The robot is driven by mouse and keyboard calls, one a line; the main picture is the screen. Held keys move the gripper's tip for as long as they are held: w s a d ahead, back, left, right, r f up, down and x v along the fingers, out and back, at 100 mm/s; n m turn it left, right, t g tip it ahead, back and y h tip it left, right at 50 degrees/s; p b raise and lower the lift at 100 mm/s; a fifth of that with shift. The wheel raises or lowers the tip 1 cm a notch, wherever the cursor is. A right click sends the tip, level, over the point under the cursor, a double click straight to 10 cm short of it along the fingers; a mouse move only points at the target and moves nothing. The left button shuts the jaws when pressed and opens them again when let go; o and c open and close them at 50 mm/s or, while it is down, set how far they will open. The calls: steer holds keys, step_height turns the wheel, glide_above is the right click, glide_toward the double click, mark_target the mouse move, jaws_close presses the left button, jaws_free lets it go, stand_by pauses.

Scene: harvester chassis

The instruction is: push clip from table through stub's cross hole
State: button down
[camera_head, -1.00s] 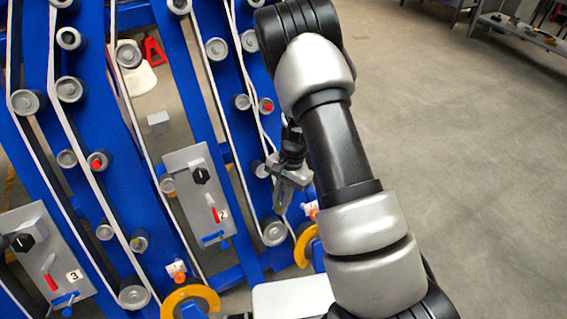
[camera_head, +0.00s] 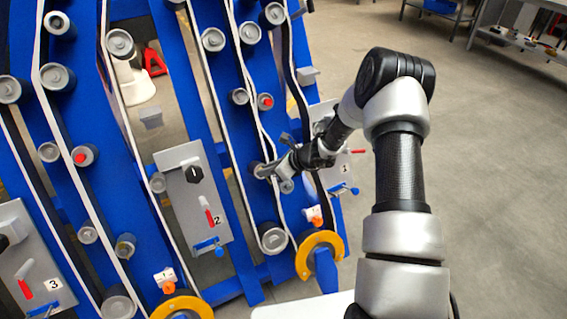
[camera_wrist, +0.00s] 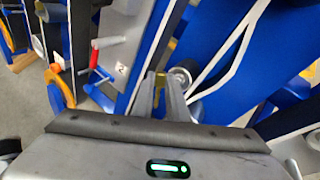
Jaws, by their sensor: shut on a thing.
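My gripper (camera_head: 268,171) is at the blue chassis, beside a grey round stub (camera_head: 257,169) in the head view. In the wrist view, the gripper (camera_wrist: 161,88) has its two fingers close together, with a small yellowish piece between the tips, seemingly the clip (camera_wrist: 160,79). A round metal stub end (camera_wrist: 181,76) shows just right of the fingertips. I cannot tell whether the clip touches the stub. The cross hole is not discernible. The clip is too small to make out in the head view.
Several rollers and pale belts cover the blue frame (camera_head: 205,130) around the gripper. A grey panel (camera_head: 186,183) with a red lever stands to the left. A yellow ring (camera_head: 303,257) is below. A white surface (camera_head: 305,308) lies at the bottom. Open floor (camera_head: 490,200) is at right.

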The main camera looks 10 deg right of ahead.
mark_target(290, 189)
steer(key=w+d+f+m+t+h+b, duration=0.2)
steer(key=w+d+m+t+h+b, duration=0.1)
steer(key=w+d+m+t, duration=0.2)
steer(key=w+d+m, duration=0.1)
steer(key=w+d, duration=0.1)
steer(key=w, duration=0.1)
steer(key=shift+f+h+b, duration=0.2)
steer(key=shift+h+b, duration=0.15)
steer(key=shift+h, duration=0.05)
steer(key=shift+s+d+f+b, duration=0.15)
steer(key=shift+s+f+b, duration=0.25)
steer(key=shift+f+b, duration=0.25)
steer(key=shift+s+d+f+b, duration=0.15)
steer(key=shift+s+f+b, duration=0.35)
steer(key=shift+f, duration=0.25)
steer(key=shift+s+d+f+b, duration=0.15)
steer(key=shift+s+f+b, duration=0.2)
steer(key=shift+f+b, duration=0.3)
steer(key=shift+f+b, duration=0.1)
steer(key=shift+b, duration=0.3)
